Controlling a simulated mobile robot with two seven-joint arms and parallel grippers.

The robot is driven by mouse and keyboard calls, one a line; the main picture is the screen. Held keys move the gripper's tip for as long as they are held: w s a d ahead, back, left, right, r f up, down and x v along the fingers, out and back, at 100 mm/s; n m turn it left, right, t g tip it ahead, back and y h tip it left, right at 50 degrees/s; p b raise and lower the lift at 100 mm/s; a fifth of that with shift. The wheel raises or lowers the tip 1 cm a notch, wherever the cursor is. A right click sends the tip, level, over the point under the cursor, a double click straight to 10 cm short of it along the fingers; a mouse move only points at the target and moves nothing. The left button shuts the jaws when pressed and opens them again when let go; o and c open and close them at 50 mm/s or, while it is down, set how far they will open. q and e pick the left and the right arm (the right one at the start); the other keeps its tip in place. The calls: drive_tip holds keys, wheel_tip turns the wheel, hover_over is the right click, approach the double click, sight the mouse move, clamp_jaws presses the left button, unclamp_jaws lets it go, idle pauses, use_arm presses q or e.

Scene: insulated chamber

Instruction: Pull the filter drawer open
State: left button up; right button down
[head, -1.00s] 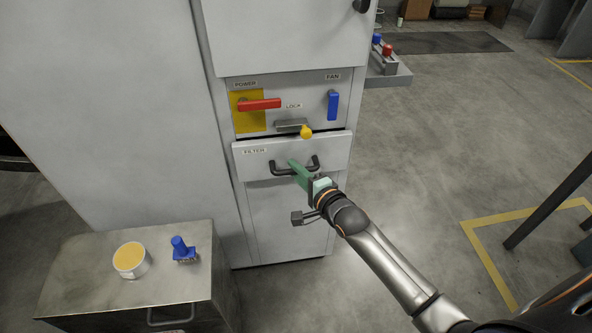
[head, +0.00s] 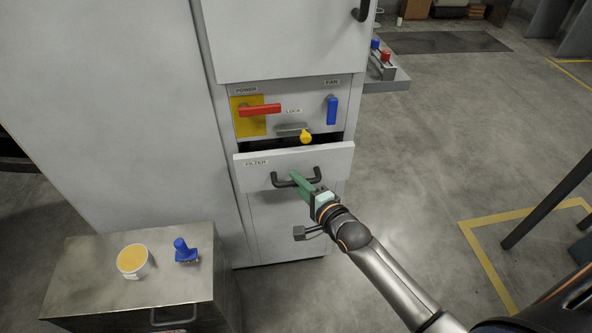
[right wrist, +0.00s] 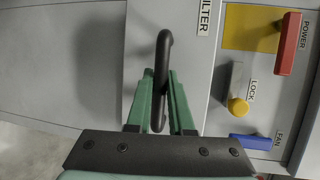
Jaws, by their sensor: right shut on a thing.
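The filter drawer (head: 328,163) is a light grey front labelled FILTER, low on the cabinet. It stands out a little, with a dark gap above its top edge. Its black bar handle (head: 282,181) also shows in the right wrist view (right wrist: 162,60), between the green fingers. My right gripper (head: 302,184) is shut on this handle; its fingers show in the right wrist view (right wrist: 160,105). The yellow-knobbed lock (head: 305,137) sits just above the gap. My left gripper is not in view.
Above the drawer are a red power lever (head: 260,110) and a blue fan lever (head: 332,110). A metal side cabinet (head: 90,275) at lower left carries a tub (head: 132,262) and a blue-handled stamp-like object (head: 183,250). The floor to the right is mostly clear.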

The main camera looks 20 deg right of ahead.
drive_tip(key=s+a+p, duration=0.2)
drive_tip(key=s+p, duration=0.2)
drive_tip(key=s, duration=0.5)
drive_tip(key=s+a+p, duration=0.2)
drive_tip(key=s+p, duration=0.2)
drive_tip(key=s, duration=0.6)
drive_tip(key=shift+a, duration=0.25)
drive_tip(key=shift+s, duration=0.1)
drive_tip(key=c, duration=0.8)
unclamp_jaws()
drive_tip(key=shift+s, duration=0.1)
drive_tip(key=v, duration=0.7)
drive_tip(key=shift+s, duration=0.15)
